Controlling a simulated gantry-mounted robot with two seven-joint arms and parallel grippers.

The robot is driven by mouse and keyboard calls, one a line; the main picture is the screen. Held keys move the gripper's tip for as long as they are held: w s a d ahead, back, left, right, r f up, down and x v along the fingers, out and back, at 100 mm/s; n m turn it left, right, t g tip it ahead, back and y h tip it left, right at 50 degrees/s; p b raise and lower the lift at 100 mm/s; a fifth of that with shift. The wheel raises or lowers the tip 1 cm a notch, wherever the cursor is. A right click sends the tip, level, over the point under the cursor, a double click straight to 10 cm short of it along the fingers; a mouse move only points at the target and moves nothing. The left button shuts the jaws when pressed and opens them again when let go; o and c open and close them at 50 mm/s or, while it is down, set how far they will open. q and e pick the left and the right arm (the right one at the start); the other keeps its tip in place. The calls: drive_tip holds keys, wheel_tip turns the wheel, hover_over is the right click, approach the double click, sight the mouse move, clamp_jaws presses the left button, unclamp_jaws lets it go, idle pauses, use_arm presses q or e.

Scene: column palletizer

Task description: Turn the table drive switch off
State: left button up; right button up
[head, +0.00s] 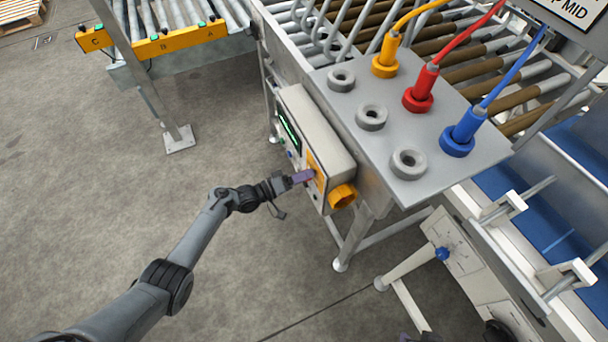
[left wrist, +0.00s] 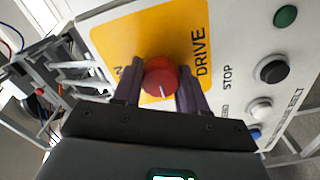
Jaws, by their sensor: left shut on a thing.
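The drive switch is a red round knob (left wrist: 161,77) with a white pointer line, on a yellow plate (left wrist: 130,32) lettered DRIVE in the left wrist view. The line points toward the palm side of my gripper. My left gripper (left wrist: 160,85) has its purple fingers on both sides of the knob, shut on it. In the head view, my left gripper (head: 303,176) reaches the yellow plate (head: 316,172) on the front of the grey control box (head: 318,130). The knob itself is hidden there. My right gripper does not show clearly.
Black (left wrist: 271,70), white (left wrist: 260,108) and green (left wrist: 285,16) buttons sit beside the plate. An orange part (head: 342,195) juts from the box near my fingers. Above are a grey shelf with coloured plugs (head: 420,92) and rollers. The floor (head: 90,200) to the left is clear.

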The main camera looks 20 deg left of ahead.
use_arm(q)
drive_tip(key=shift+r, duration=0.15)
idle(0.3)
drive_tip(key=o, duration=1.1)
drive_tip(key=shift+w, duration=0.1)
drive_tip(key=shift+c, duration=0.2)
drive_tip(key=shift+a, duration=0.1)
drive_tip(key=p+v, duration=0.1)
drive_tip(key=v, duration=0.9)
drive_tip(key=shift+s+a+p, duration=0.2)
drive_tip(key=shift+s+p, duration=0.15)
